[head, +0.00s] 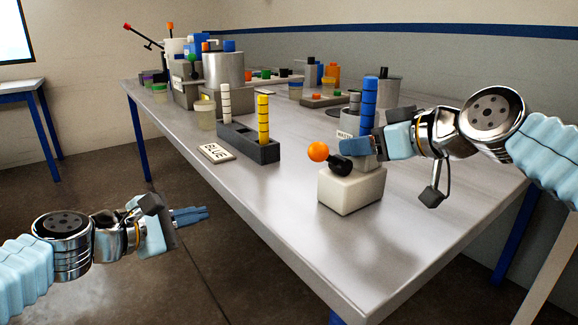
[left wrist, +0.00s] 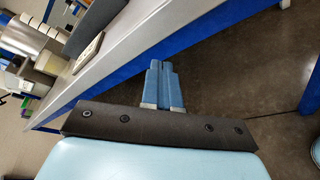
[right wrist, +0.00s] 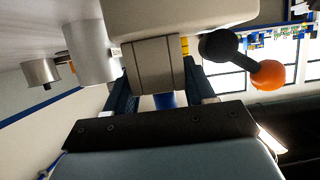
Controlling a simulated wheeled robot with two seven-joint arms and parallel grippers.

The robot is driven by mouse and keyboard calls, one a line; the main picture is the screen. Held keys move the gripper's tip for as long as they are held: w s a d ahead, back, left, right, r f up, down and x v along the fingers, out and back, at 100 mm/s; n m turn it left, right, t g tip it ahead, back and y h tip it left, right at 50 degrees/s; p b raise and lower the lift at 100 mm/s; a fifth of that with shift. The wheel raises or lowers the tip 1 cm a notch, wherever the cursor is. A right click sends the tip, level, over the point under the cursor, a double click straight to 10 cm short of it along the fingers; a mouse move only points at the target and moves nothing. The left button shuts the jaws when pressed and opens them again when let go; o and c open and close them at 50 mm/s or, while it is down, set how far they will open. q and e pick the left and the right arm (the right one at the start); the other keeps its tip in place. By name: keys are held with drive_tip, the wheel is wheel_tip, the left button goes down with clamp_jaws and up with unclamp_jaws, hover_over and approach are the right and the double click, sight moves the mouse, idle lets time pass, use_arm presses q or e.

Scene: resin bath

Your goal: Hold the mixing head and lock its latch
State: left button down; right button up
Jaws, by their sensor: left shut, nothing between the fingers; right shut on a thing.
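The mixing head stands near the table's front end: a pale block (head: 351,190) with a grey upper part (right wrist: 155,65) and a blue banded column (head: 368,98) rising above it. Its latch appears to be the short black lever (head: 342,164) with an orange ball (head: 318,152), pointing left in the head view. The lever's ball (right wrist: 268,75) is also in the right wrist view, clear of the fingers. My right gripper (head: 374,149) is shut on the grey upper part, one finger each side. My left gripper (head: 206,214) is shut and empty, over the floor beside the table's left edge.
A dark rack (head: 236,139) with white and yellow banded columns and a BLUE label plate (head: 216,153) lie to the left. Tanks, cups and a red-tipped lever (head: 128,26) crowd the far end. The tabletop (head: 290,195) left of the mixing head is clear.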

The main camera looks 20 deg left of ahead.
drive_tip(key=shift+w, duration=0.1)
use_arm(q)
drive_tip(key=s+d+r+n+g+h, duration=0.1)
drive_tip(key=s+d+r+n+h, duration=0.3)
drive_tip(key=s+d+r+h, duration=0.3)
wheel_tip(320, 180, up, 3)
drive_tip(key=shift+s+d+f, duration=0.1)
drive_tip(key=shift+s+d, duration=0.5)
drive_tip(key=shift+d, duration=0.55)
approach(328, 158)
drive_tip(key=f, duration=0.1)
drive_tip(key=w+f, duration=0.1)
drive_tip(key=f, duration=0.2)
drive_tip(key=shift+w+a, duration=0.15)
drive_tip(key=shift+w, duration=0.2)
drive_tip(key=shift+w+d+r, duration=0.65)
drive_tip(key=shift+r, duration=0.25)
drive_tip(key=shift+w+d+r, duration=0.35)
drive_tip(key=shift+d+r, duration=0.05)
drive_tip(key=shift+r, duration=0.15)
drive_tip(key=shift+r, duration=0.15)
